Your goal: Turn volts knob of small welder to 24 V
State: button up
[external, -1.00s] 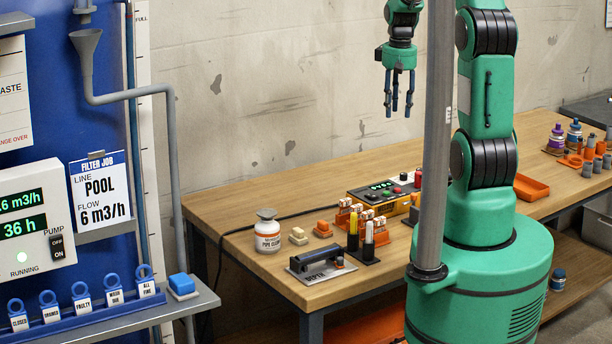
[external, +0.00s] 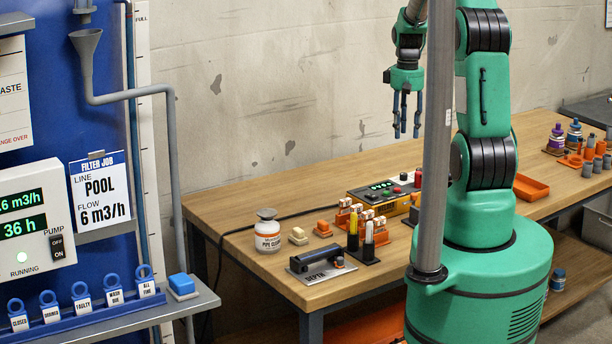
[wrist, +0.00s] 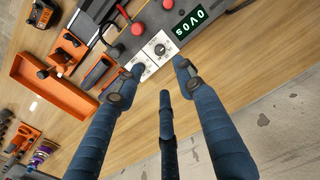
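The small welder (external: 368,197) is a yellow and black box with a grey top panel, a green-lit display and red buttons, on the workbench. In the wrist view its panel (wrist: 127,42) shows a green display (wrist: 190,20) and a round black knob (wrist: 160,49) on a white dial plate. Another white dial plate (wrist: 147,68) beside it is partly covered by my finger. I cannot tell which dial is volts, or read its setting. My gripper (external: 406,131) is open and empty, fingers down, above the bench and clear of the welder; its fingers (wrist: 160,76) are spread.
Near the welder are orange holders with clips (external: 345,212), dark and yellow bottles (external: 353,235), a white jar (external: 267,236) and a black depth block (external: 318,260). An orange tray (wrist: 37,88) lies beside it. A grey pole (external: 437,140) stands in front of my arm.

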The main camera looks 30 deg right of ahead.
aim_at(404, 173)
notch_tip(404, 173, down, 13)
jog(key=b, duration=0.2)
jog(key=shift+f+b, duration=0.2)
jog(key=shift+b, duration=0.1)
dwell(0.3)
grip_shut()
